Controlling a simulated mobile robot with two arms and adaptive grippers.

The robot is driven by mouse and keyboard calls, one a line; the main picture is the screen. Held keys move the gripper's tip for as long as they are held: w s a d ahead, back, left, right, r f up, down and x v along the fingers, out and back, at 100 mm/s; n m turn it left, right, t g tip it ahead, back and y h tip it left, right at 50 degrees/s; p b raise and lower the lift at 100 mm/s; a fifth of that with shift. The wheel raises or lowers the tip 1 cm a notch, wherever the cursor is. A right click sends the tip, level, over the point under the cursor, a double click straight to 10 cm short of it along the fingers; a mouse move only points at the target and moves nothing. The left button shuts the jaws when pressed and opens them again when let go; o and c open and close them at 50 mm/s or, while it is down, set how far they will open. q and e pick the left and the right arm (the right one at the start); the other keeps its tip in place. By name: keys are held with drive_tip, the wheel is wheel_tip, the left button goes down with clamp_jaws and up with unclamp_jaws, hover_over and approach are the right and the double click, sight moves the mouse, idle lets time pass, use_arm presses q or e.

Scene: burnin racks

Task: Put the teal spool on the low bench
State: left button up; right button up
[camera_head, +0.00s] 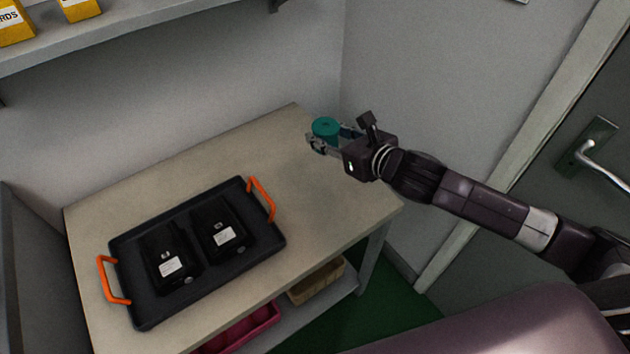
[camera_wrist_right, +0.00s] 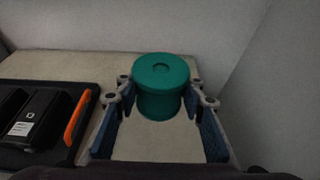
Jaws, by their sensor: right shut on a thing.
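The teal spool (camera_head: 325,127) is upright between the fingers of my right gripper (camera_head: 332,141), over the far right part of the bench (camera_head: 290,135). In the right wrist view the teal spool (camera_wrist_right: 160,88) sits between the two fingertips of the right gripper (camera_wrist_right: 160,103), which is shut on it. The bench top (camera_wrist_right: 155,142) shows below and behind it. I cannot tell whether the spool's base touches the bench or hangs just above it. My left gripper is in neither view.
A black tray (camera_head: 135,318) with orange handles holds two black boxes (camera_head: 222,228) on the bench's left part. A magenta bin (camera_head: 245,330) and a tan bin (camera_head: 318,280) sit underneath. A wall shelf (camera_head: 140,22) hangs above. A wall (camera_head: 430,90) stands close on the right.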

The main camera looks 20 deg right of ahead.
sight(325, 189)
wheel_tip(325, 189, down, 16)
drive_tip(key=shift+r+b, duration=0.2)
drive_tip(key=shift+b, duration=0.4)
drive_tip(key=o, duration=0.8)
drive_tip(key=shift+f, duration=0.1)
drive_tip(key=o, duration=0.5)
drive_tip(key=shift+s, duration=0.15)
drive_tip(key=v, duration=1.2)
